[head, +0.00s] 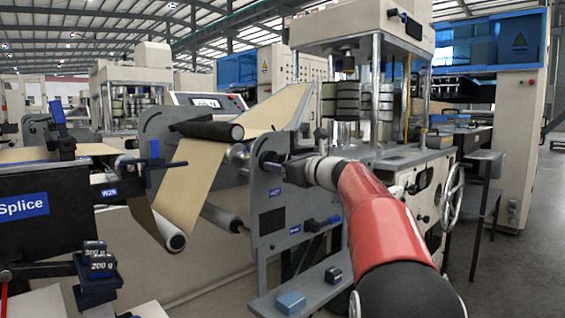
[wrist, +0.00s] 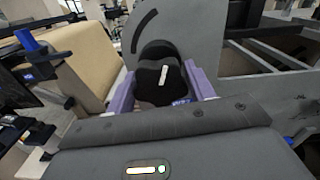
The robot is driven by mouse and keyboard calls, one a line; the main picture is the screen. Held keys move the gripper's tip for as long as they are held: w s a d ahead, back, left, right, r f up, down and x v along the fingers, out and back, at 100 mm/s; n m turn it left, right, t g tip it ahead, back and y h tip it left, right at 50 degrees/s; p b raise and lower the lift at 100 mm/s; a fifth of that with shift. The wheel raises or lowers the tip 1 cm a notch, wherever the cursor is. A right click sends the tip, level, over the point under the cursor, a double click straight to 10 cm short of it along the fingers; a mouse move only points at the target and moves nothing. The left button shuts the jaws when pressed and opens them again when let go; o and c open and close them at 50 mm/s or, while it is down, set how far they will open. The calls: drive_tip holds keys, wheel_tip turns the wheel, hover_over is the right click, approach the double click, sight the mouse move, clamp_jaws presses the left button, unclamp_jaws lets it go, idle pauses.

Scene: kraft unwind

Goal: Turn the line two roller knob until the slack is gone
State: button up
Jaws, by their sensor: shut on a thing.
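A dark lobed knob (wrist: 158,84) with a white mark on its face sits against the grey side plate in the wrist view. My gripper (wrist: 162,88) has its two purple fingers on either side of the knob and is shut on it. In the head view my gripper (head: 274,164) reaches the grey side plate (head: 268,215) from the right and mostly hides the knob. The brown kraft web (head: 192,185) passes the black upper roller (head: 208,130) and comes down to a lower roller (head: 173,241). I cannot tell how slack it is.
A blue-handled lever (head: 315,224) sticks out of the side plate below my arm. A blue block (head: 291,301) lies on the grey ledge underneath. A splice table (head: 40,211) and stacked weights (head: 100,263) stand at the left. A handwheel (head: 452,196) is at the right.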

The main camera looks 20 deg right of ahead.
drive_tip(key=shift+r+m+p, duration=0.1)
drive_tip(key=shift+m+p, duration=0.3)
drive_tip(key=shift+p, duration=0.05)
drive_tip(key=shift+m+p, duration=0.35)
drive_tip(key=shift+m, duration=0.15)
drive_tip(key=m, duration=0.4)
drive_tip(key=o, duration=1)
drive_tip(key=shift+c, duration=0.2)
drive_tip(key=shift+s, duration=0.1)
drive_tip(key=b+v, duration=0.1)
drive_tip(key=v, duration=0.5)
drive_tip(key=shift+s+d, duration=0.15)
drive_tip(key=shift+s, duration=0.25)
